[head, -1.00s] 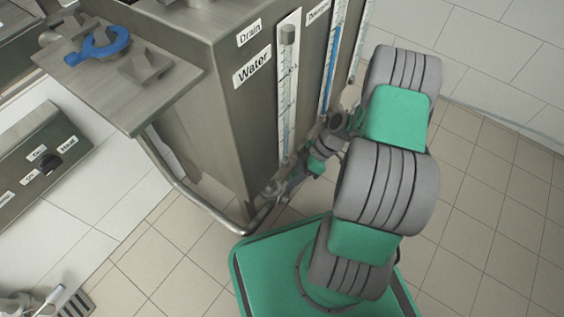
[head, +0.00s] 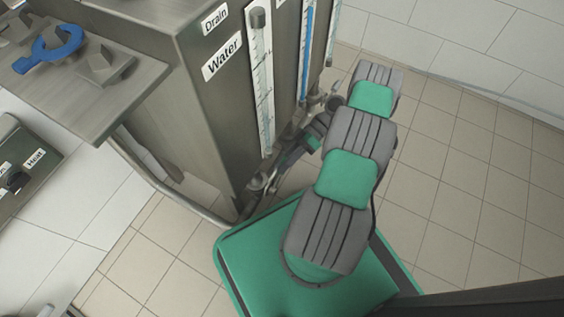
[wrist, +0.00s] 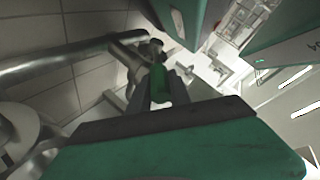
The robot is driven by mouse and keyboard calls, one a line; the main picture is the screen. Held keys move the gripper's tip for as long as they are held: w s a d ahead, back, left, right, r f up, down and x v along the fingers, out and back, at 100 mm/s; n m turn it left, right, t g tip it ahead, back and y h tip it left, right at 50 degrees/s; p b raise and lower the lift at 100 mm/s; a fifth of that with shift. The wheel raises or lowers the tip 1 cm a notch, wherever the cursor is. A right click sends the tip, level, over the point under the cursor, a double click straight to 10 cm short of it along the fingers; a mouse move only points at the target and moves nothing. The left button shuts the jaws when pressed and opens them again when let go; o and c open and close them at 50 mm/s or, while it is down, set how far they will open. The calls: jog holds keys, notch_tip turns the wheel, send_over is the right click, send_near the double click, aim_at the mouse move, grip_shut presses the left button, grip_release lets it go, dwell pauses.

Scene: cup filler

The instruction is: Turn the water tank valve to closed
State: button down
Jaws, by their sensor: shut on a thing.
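The water tank (head: 205,125) is a grey metal box with a "Water" label (head: 222,58) and a clear level gauge (head: 261,85). Its valve sits low at the tank's corner, on the pipework in the head view, small and partly hidden by my arm. In the wrist view the green valve handle (wrist: 159,84) stands between the two dark fingers of my gripper (wrist: 161,93), which is shut on it. The metal valve body (wrist: 150,50) shows just beyond the fingertips. The handle's exact angle is hard to tell.
A metal pipe (wrist: 58,62) runs from the left to the valve. A second gauge with a blue column (head: 306,50) stands to the right. A metal shelf with a blue ring-shaped tool (head: 52,46) juts out at upper left. Tiled floor (head: 470,200) is open at right.

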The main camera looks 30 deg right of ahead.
aim_at(285, 158)
jog(key=shift+d+f, duration=0.1)
jog(key=shift+f, duration=0.05)
dwell(0.5)
jog(key=c, duration=1.2)
grip_release()
notch_tip(285, 158, up, 4)
jog(key=shift+f+p, duration=0.25)
jog(key=shift+p, duration=0.8)
jog(key=s+a+r+p, duration=0.1)
jog(key=s+r+p, duration=0.1)
jog(key=s+r, duration=0.1)
jog(key=s+a+r+p, duration=0.1)
jog(key=s+r+p, duration=0.1)
jog(key=s, duration=0.4)
jog(key=s+a+r+p, duration=0.1)
jog(key=s+r+p, duration=0.1)
jog(key=s+r, duration=0.2)
jog(key=shift+s+a+r, duration=0.25)
jog(key=shift+a, duration=0.1)
